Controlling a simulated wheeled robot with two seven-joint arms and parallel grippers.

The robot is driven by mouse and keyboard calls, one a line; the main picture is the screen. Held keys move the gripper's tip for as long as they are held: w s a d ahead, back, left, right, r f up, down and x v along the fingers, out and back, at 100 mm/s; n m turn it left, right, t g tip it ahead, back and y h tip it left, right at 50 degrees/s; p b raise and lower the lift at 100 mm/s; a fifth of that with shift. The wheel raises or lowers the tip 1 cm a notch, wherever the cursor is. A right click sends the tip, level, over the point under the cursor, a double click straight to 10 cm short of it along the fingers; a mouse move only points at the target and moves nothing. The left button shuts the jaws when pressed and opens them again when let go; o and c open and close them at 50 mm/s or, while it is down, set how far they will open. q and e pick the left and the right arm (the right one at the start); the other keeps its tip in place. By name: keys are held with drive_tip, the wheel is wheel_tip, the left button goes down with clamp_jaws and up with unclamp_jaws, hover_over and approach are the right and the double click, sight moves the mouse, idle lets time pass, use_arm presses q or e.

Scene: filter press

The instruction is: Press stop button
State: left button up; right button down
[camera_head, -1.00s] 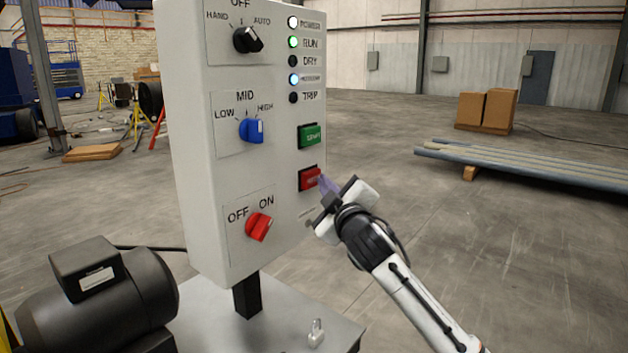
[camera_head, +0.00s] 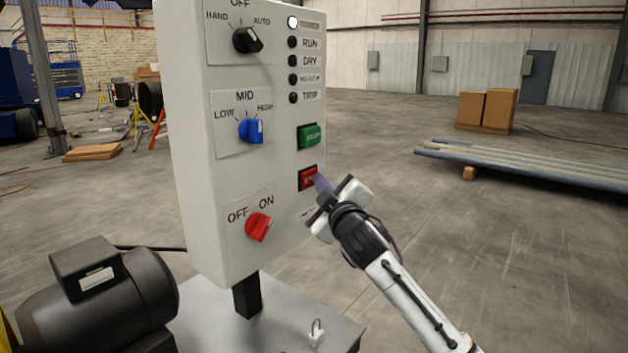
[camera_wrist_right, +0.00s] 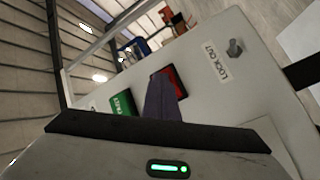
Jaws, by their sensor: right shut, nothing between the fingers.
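The red stop button (camera_head: 306,178) is on the right part of the grey control panel (camera_head: 200,180), below the green start button (camera_head: 310,136). My right gripper (camera_head: 321,183) is shut and empty, and its fingertips are at the stop button, covering part of it. They look to be touching it. In the right wrist view the fingers (camera_wrist_right: 161,97) reach over the red button (camera_wrist_right: 175,80), beside the green button (camera_wrist_right: 123,103). On the panel only the top power lamp (camera_head: 292,22) is lit; the run, dry, third and trip lamps are dark. My left gripper is not in view.
The panel also carries a black selector (camera_head: 248,40), a blue selector (camera_head: 252,131) and a red on/off knob (camera_head: 258,227). A black motor (camera_head: 100,295) stands at lower left. A padlock (camera_head: 316,334) is on the base plate.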

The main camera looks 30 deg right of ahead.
drive_tip(key=shift+s, duration=0.1)
idle(0.3)
drive_tip(key=shift+s+d+p, duration=0.35)
drive_tip(key=shift+s+p, duration=0.05)
drive_tip(key=shift+s, duration=0.4)
drive_tip(key=s, duration=0.1)
drive_tip(key=s+d+p, duration=0.1)
drive_tip(key=s, duration=0.1)
drive_tip(key=s+d, duration=0.1)
drive_tip(key=shift+s+p, duration=0.3)
drive_tip(key=shift+s, duration=0.05)
idle(0.5)
